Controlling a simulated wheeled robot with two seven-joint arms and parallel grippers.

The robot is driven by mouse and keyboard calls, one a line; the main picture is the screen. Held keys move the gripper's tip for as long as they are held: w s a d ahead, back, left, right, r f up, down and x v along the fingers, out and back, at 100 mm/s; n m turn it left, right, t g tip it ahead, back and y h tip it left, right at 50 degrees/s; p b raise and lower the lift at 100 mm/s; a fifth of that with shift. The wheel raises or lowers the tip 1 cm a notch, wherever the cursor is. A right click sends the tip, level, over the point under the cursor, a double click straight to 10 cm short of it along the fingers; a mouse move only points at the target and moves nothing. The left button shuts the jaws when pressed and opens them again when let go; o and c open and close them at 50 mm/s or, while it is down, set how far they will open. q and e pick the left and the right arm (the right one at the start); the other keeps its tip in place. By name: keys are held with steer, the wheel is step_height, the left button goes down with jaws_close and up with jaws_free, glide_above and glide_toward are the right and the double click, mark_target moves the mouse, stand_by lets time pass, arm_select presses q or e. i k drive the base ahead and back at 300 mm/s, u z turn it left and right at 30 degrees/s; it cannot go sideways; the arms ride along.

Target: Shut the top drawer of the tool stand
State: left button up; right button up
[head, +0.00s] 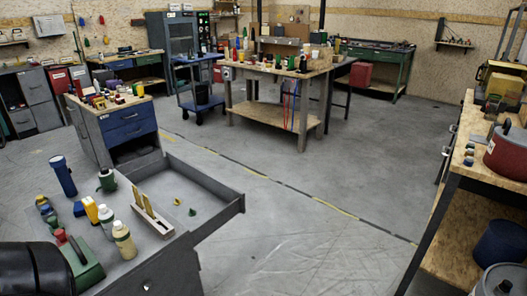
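The grey tool stand (160,268) is at the lower left. Its top drawer (228,207) is pulled out, extending toward the right and leaving its inside exposed. A small yellow piece (177,202) and a small green piece (192,212) appear to lie inside the drawer. Neither of my grippers can be made out in the head view. A dark rounded shape at the bottom left corner may be part of my own arm; I cannot tell.
The stand's top carries a blue flashlight (63,176), several bottles, a green case (82,264) and a rack (152,214). A blue-drawer cabinet (128,125) stands behind. A workbench (449,184) is at right. Floor right of the drawer is clear.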

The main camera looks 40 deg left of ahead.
mark_target(215, 203)
steer(key=i, duration=1.4)
steer(key=u, duration=1.25)
steer(key=i, duration=2)
steer(key=u, duration=2.25)
